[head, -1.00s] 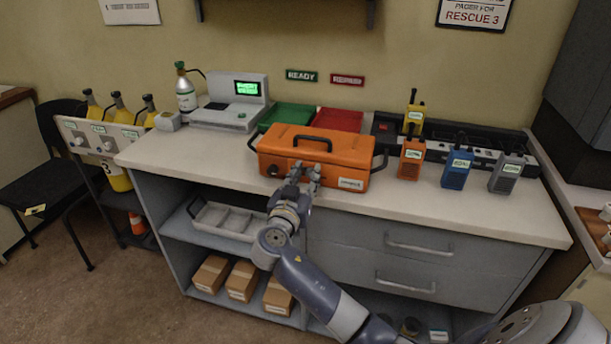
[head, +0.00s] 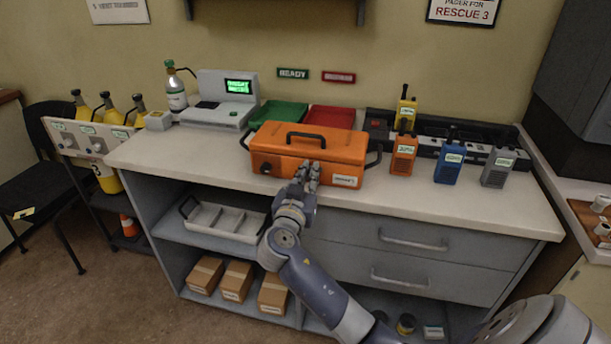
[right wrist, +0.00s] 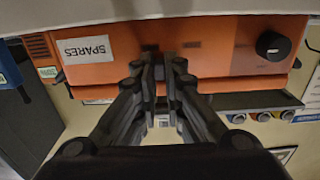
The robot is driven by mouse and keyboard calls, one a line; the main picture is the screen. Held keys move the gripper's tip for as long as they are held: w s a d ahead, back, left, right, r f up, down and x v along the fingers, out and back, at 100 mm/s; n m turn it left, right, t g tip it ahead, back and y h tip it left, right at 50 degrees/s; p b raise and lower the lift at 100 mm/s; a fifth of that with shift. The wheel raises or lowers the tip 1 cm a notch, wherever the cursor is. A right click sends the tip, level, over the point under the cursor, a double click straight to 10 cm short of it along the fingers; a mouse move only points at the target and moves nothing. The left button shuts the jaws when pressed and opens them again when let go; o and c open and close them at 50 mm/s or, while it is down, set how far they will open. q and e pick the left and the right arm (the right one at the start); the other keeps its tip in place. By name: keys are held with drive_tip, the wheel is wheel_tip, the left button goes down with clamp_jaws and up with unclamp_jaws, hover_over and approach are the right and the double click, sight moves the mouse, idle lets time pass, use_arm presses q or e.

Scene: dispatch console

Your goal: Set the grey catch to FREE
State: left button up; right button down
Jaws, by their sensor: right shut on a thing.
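The orange case (head: 280,153) stands on the counter with its black handle folded on top. Its front has a black knob (head: 266,168) at left and a white label (head: 345,181) at right. The label reads SPARES in the right wrist view (right wrist: 83,48), which sees the case upside down. My right gripper (head: 312,169) is at the middle of the case front. Its fingertips (right wrist: 163,62) are close together, between label and knob, shut on the grey catch, which they almost wholly hide. I cannot read a FREE mark or the catch's setting. My left gripper is not in view.
Green (head: 280,113) and red (head: 331,117) trays lie behind the case. Several radios, among them a blue one (head: 449,163), stand to its right. A grey device (head: 222,98) is at left. The counter front (head: 420,201) is clear to the right of my arm.

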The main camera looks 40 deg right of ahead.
drive_tip(key=c, duration=1.7)
unclamp_jaws()
drive_tip(key=v, duration=1.2)
drive_tip(key=shift+f, duration=0.1)
